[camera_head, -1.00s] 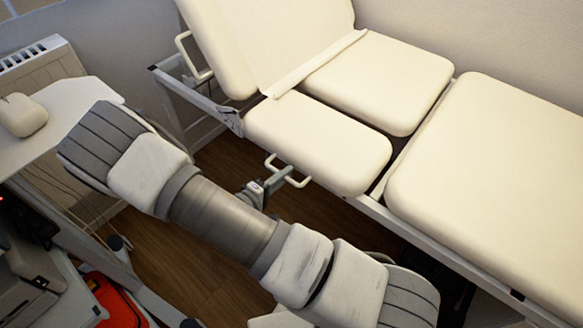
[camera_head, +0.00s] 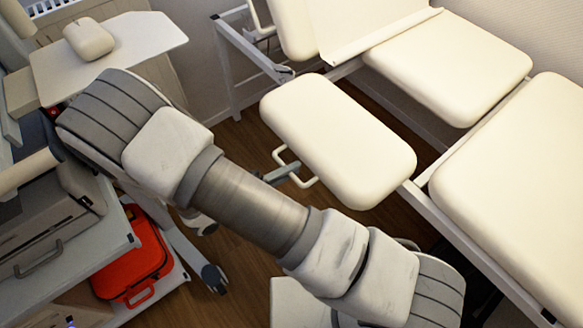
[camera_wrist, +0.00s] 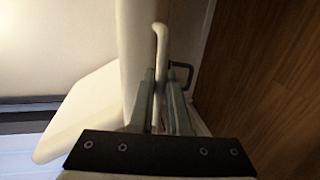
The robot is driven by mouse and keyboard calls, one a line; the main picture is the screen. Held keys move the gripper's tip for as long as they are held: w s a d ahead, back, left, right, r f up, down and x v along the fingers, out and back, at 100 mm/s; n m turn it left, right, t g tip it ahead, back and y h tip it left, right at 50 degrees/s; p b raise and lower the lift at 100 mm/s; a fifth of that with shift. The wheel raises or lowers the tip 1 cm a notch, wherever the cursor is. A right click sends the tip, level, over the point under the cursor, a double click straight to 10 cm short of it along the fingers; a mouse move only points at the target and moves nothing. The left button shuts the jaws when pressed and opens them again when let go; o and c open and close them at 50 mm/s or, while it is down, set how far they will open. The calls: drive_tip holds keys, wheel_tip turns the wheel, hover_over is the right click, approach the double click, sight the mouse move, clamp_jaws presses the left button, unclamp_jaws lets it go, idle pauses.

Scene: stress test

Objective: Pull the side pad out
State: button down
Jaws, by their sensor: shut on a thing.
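The cream side pad (camera_head: 338,142) stands out from the side of the treatment couch in the head view, with a gap of floor between it and the couch's other seat pad (camera_head: 450,65). A pale loop handle (camera_head: 308,183) projects from under the pad's near edge. My gripper (camera_head: 290,170) is at this handle, partly hidden behind my arm. In the wrist view my gripper's fingers (camera_wrist: 164,98) are shut on the handle (camera_wrist: 161,42), beside the pale pad surface (camera_wrist: 132,50).
The couch's long pad (camera_head: 520,180) and white frame (camera_head: 480,250) lie at the right. A trolley with a red case (camera_head: 135,262) stands at the lower left. A white tabletop (camera_head: 110,55) is at the upper left. Wooden floor shows below the pad.

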drive_tip(key=c, duration=0.9)
unclamp_jaws()
drive_tip(key=p+v, duration=0.2)
drive_tip(key=v, duration=1.5)
drive_tip(key=shift+a+p, duration=0.2)
drive_tip(key=shift+p, duration=0.2)
drive_tip(key=shift+s, duration=0.15)
